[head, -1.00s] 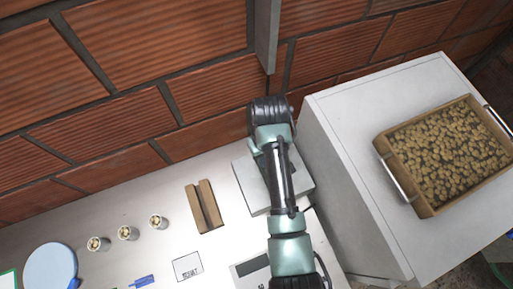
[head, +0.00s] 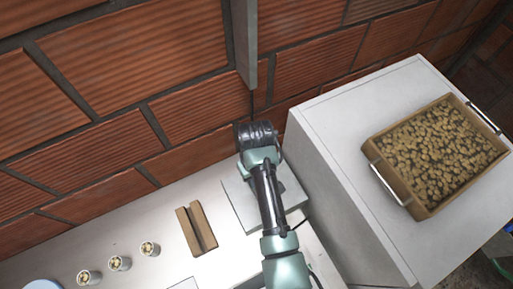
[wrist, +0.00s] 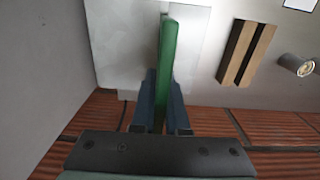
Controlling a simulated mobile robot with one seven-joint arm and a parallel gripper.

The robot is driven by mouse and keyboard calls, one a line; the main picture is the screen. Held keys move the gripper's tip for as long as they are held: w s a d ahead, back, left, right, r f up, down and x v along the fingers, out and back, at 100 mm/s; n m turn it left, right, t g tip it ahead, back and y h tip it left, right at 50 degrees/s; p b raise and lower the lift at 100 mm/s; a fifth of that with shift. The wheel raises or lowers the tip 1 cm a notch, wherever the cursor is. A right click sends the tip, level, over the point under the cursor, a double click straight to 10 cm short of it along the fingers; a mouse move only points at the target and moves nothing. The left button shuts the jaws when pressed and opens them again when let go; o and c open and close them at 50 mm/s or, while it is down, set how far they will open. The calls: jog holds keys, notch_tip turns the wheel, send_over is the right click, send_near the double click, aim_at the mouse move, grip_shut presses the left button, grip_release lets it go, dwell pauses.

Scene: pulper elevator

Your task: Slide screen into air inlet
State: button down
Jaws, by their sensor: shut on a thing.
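My gripper (wrist: 160,100) is shut on a thin green piece, which I take to be the screen (wrist: 168,45). In the wrist view it is seen nearly edge-on and stands upright between the two fingers, extending away from the palm. In the head view my arm reaches over the pale square platform (head: 237,200) near the wall; my wrist hides the fingers and the screen there. I cannot make out the air inlet in either view.
A slotted wooden block (head: 190,232) and several small cups (head: 120,263) stand left on the pale table (head: 165,215). At right, a white cabinet (head: 330,130) bears a wooden tray (head: 375,160) of beige pieces. A grey post (head: 246,45) hangs before the brick wall (head: 100,70).

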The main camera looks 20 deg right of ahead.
jog(key=shift+f+b, duration=0.7)
jog(key=shift+f, duration=0.7)
jog(key=shift+p, duration=0.7)
dwell(0.6)
jog(key=shift+f+b, duration=2.45)
jog(key=shift+f, duration=0.8)
jog(key=shift+r, duration=0.2)
jog(key=shift+r+p, duration=2.8)
jog(key=shift+p, duration=0.15)
